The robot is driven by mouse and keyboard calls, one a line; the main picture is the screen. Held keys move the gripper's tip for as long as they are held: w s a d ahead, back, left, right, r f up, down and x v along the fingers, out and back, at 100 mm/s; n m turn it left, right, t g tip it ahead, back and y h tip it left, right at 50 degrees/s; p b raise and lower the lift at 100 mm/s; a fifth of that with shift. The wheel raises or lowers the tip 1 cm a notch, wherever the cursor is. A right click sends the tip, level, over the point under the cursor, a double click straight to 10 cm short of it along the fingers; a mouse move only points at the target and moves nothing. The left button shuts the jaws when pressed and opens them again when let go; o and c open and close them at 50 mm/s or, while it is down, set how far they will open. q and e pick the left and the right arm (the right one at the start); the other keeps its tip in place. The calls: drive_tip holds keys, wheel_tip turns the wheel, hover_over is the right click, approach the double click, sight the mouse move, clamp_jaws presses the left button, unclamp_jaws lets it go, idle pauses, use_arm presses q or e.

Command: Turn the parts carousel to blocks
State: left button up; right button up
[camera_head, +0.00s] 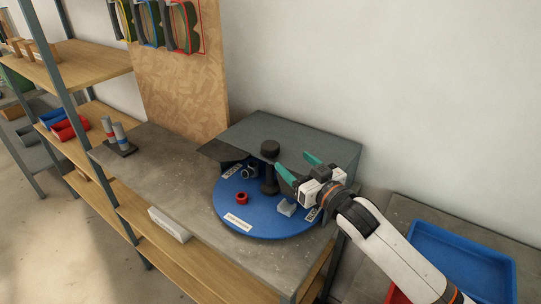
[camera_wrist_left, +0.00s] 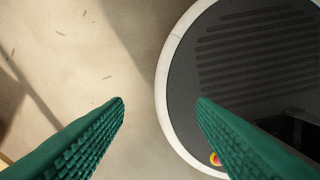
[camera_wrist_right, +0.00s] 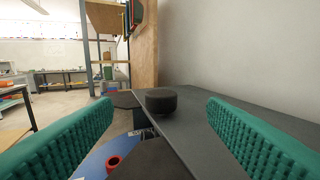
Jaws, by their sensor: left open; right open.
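The parts carousel (camera_head: 255,215) is a blue round turntable on the grey bench, partly under a dark grey cover (camera_head: 300,140). It bears white labels, a red ring (camera_head: 242,198), a pale grey-blue block (camera_head: 287,207) and dark parts near the back. My right gripper (camera_head: 296,168) is open above the carousel, right of the knob. In the right wrist view the black knob (camera_wrist_right: 161,101) shows ahead between the open fingers, apart from them. My left gripper (camera_wrist_left: 160,100) is open and empty over the floor; it is outside the head view.
A dark stand with grey cylinders (camera_head: 119,138) is at the bench's left. A blue tray (camera_head: 460,262) is on the right table. Shelves stand at left.

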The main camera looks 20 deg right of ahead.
sight(275, 151)
drive_tip(key=x, duration=0.3)
drive_tip(key=f+x, duration=0.1)
drive_tip(key=x, duration=0.3)
drive_tip(key=p+x, duration=0.1)
drive_tip(key=x, duration=0.2)
drive_tip(key=shift+w+f, duration=0.35)
drive_tip(key=shift+f, duration=0.05)
use_arm(q)
drive_tip(key=shift+w+r, duration=0.25)
drive_tip(key=shift+w, duration=0.4)
use_arm(e)
drive_tip(key=shift+x, duration=0.8)
drive_tip(key=c, duration=1.4)
drive_tip(key=shift+o, duration=0.2)
drive_tip(key=shift+f, duration=0.1)
